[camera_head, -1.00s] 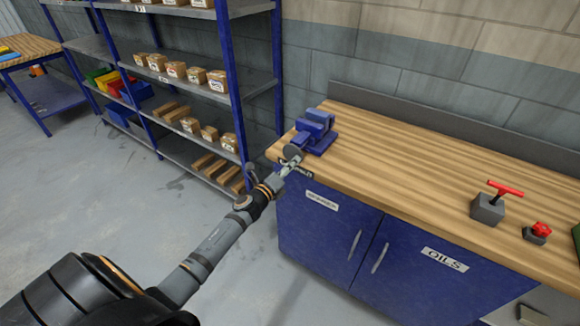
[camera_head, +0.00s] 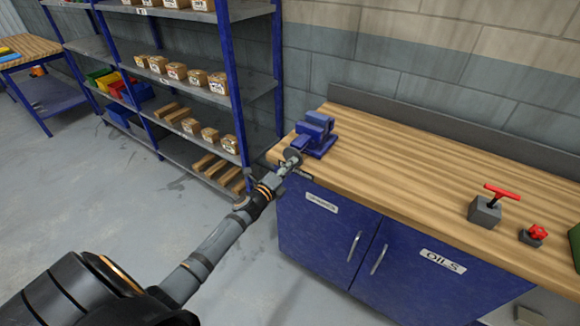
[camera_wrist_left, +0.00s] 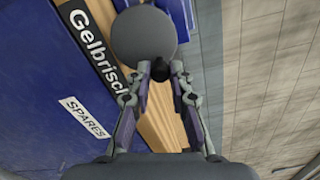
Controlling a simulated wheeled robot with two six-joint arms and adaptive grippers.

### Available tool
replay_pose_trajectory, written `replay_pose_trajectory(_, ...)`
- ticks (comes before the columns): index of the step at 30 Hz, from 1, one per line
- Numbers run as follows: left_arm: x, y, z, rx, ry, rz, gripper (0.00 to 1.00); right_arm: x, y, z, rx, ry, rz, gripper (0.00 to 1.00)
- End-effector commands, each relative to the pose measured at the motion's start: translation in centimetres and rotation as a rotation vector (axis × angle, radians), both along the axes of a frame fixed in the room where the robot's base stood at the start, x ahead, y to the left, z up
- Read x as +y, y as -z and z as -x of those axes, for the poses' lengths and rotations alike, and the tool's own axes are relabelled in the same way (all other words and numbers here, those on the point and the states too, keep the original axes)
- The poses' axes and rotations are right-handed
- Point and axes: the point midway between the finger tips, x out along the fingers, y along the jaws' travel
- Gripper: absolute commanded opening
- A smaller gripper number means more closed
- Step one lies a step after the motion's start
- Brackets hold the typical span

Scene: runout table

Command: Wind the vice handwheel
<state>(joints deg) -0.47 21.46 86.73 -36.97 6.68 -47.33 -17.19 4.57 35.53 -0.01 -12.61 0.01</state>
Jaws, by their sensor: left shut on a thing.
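The blue vice (camera_head: 317,132) stands at the left end of the wooden bench top. Its round grey handwheel (camera_head: 293,154) faces the bench's front edge. In the left wrist view the handwheel (camera_wrist_left: 144,42) is a grey disc with a dark knob (camera_wrist_left: 160,70) at its lower rim. My left gripper (camera_head: 287,163) reaches the wheel from the front left. In the left wrist view its fingertips (camera_wrist_left: 160,68) are closed on the dark knob from both sides. Most of the vice is hidden behind the disc there. My right gripper is not in view.
The bench top (camera_head: 410,165) is clear between the vice and a grey block with a red T-handle (camera_head: 485,207). Blue cabinet doors (camera_head: 330,235) are below, and a blue shelf rack (camera_head: 190,100) stands left.

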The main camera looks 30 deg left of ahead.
Motion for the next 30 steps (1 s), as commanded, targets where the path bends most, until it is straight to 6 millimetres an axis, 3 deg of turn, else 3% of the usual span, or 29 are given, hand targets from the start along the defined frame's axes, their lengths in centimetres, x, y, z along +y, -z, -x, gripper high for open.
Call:
replay_pose_trajectory(9,0.5,-1.0,-0.1,0.022,0.0,0.289,0.0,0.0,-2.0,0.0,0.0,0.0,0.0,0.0)
replay_pose_trajectory(18,0.5,-1.0,-0.1,0.024,0.0,0.313,0.0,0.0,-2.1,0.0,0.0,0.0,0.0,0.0)
replay_pose_trajectory(24,1.0,-1.7,-0.1,0.041,-0.001,0.52,0.0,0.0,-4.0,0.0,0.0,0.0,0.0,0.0)
replay_pose_trajectory(30,1.2,-1.4,-0.1,0.046,0.0,0.599,0.0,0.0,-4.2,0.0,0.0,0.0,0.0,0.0)
